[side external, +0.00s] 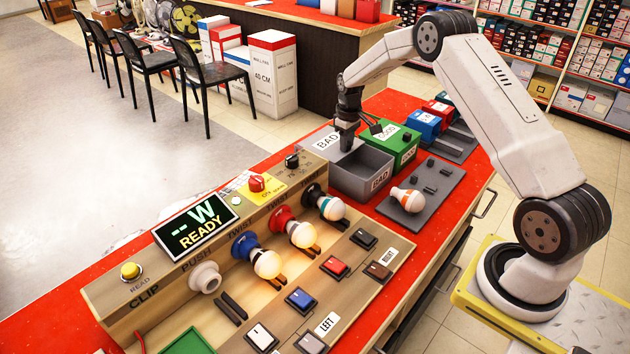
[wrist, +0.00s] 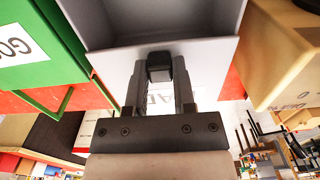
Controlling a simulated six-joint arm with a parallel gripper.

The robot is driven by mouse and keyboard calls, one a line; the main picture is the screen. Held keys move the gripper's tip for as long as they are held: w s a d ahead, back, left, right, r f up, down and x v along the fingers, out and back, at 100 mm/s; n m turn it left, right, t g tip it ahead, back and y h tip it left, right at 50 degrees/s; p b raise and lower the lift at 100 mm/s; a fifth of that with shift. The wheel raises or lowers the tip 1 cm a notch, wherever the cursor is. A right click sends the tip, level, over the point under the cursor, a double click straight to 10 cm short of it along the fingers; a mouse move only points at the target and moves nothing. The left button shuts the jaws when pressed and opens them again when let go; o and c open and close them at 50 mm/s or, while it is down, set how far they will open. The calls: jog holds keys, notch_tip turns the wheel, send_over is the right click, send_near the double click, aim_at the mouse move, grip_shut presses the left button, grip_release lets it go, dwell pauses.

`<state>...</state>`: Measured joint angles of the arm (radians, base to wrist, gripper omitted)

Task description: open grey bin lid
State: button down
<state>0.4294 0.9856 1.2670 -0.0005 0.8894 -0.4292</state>
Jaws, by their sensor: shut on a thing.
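The grey bin (side external: 352,183) stands on the red counter with a BAD label on its front. Its lid (side external: 325,141), also marked BAD, is swung up and back on the left side, and the bin's inside shows. My gripper (side external: 347,146) points down at the lid. In the wrist view my gripper (wrist: 160,78) is shut on the lid's black knob (wrist: 159,62). The lid (wrist: 205,62) fills the area around the fingers there, with its label partly hidden. The bin's inside (wrist: 150,20) shows above it.
A green GOOD bin (side external: 404,146) stands close on the right of the grey bin, with blue and red bins beyond. A bulb (side external: 408,200) lies on a dark grey tray (side external: 440,200) in front. A wooden panel (side external: 190,262) with bulbs and switches is at left.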

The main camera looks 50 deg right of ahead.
jog(key=shift+c, duration=2.2)
grip_release()
jog(key=shift+r, duration=0.15)
jog(key=shift+r, duration=3.8)
